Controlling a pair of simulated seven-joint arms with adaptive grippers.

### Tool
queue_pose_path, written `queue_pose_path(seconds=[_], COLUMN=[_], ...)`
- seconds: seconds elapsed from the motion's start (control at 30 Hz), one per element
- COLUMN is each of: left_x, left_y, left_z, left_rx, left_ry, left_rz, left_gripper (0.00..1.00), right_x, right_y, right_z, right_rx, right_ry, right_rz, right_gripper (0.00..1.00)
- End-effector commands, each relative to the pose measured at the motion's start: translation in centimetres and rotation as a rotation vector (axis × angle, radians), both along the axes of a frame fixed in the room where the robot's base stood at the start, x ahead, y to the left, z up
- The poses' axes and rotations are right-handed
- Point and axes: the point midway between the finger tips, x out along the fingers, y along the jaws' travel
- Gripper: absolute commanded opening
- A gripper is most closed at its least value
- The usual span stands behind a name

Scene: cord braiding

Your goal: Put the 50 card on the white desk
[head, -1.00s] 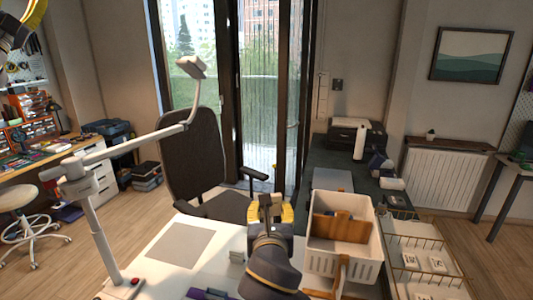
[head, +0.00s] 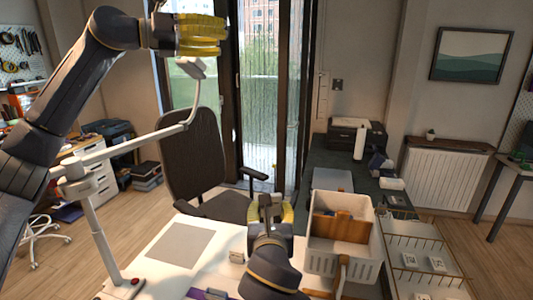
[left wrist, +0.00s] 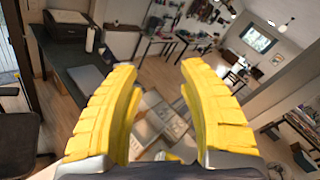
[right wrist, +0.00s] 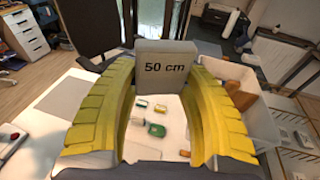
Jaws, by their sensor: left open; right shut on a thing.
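The 50 card (right wrist: 165,66) is a pale grey block marked "50 cm", upright between my right fingertips in the right wrist view. My right gripper (right wrist: 165,75) is shut on it and holds it above the white desk (right wrist: 50,130). In the head view my right gripper (head: 271,210) is over the far side of the white desk (head: 203,272), left of the crate. My left gripper (head: 202,36) is raised high at upper left, far from the desk. It is open and empty in the left wrist view (left wrist: 160,85).
A white crate (head: 335,265) with brown pieces stands right of my right gripper. A grey mat (head: 180,244) lies on the desk's left. A jointed lamp (head: 105,235) rises at the left edge. Several small coloured items (right wrist: 155,129) lie below the card.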

Motion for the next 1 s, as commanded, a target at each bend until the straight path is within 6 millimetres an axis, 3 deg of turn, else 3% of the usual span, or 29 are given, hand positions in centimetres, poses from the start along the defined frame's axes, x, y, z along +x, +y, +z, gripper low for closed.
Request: queue_pose_path(seconds=[0.03, 0.2, 0.4, 0.53, 0.7, 1.0], left_x=[-0.7, -3.3, -7.3, -9.6, -12.0, -14.0], left_y=[-2.1, -7.9, -12.3, -13.3, -13.2, -12.5], left_z=[-1.2, -6.9, -14.3, -18.2, -21.6, -24.0], left_rx=[0.079, 0.379, 0.770, 0.994, 1.214, 1.394], left_ry=[-0.008, -0.031, -0.051, -0.050, -0.033, -0.001], left_rz=[-0.031, -0.152, -0.320, -0.421, -0.523, -0.608], left_gripper=[0.40, 0.40, 0.40, 0.40, 0.40, 0.40], right_x=[0.0, 0.0, 0.0, 0.0, 0.0, 0.0], right_y=[0.0, 0.0, 0.0, 0.0, 0.0, 0.0], right_z=[0.0, 0.0, 0.0, 0.0, 0.0, 0.0], right_rx=[0.000, 0.000, 0.000, 0.000, 0.000, 0.000], right_ry=[0.000, 0.000, 0.000, 0.000, 0.000, 0.000], right_rz=[0.000, 0.000, 0.000, 0.000, 0.000, 0.000], right_gripper=[0.01, 0.01, 0.01, 0.01, 0.01, 0.01])
